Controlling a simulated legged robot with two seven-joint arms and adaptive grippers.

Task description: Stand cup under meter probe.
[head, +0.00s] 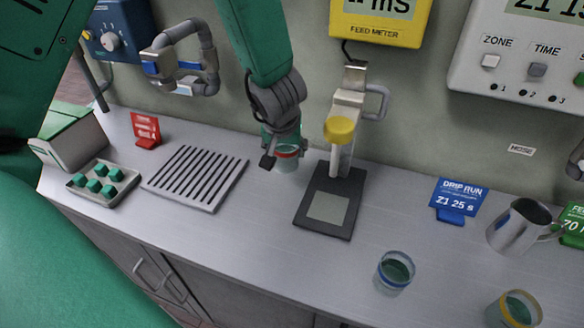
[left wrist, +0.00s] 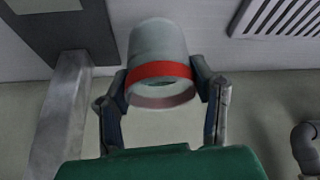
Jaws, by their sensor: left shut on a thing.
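A clear cup with a red band (head: 286,160) is held in my left gripper (head: 283,150), just left of the meter stand. In the left wrist view the red-banded cup (left wrist: 160,75) sits between the two fingers of my left gripper (left wrist: 162,95). The feed meter (head: 380,18) is a yellow box on the wall. Below it, a stand with a yellow-topped probe (head: 340,130) rises over a dark base with a pale square pad (head: 328,207). The pad is empty. My right gripper is not in view.
A cup with a blue band (head: 394,272) and one with a yellow band (head: 514,310) stand at the front right. A metal jug (head: 520,226) and blue card (head: 458,198) are on the right. A slotted drain plate (head: 195,177) and tray of green cubes (head: 104,183) lie left.

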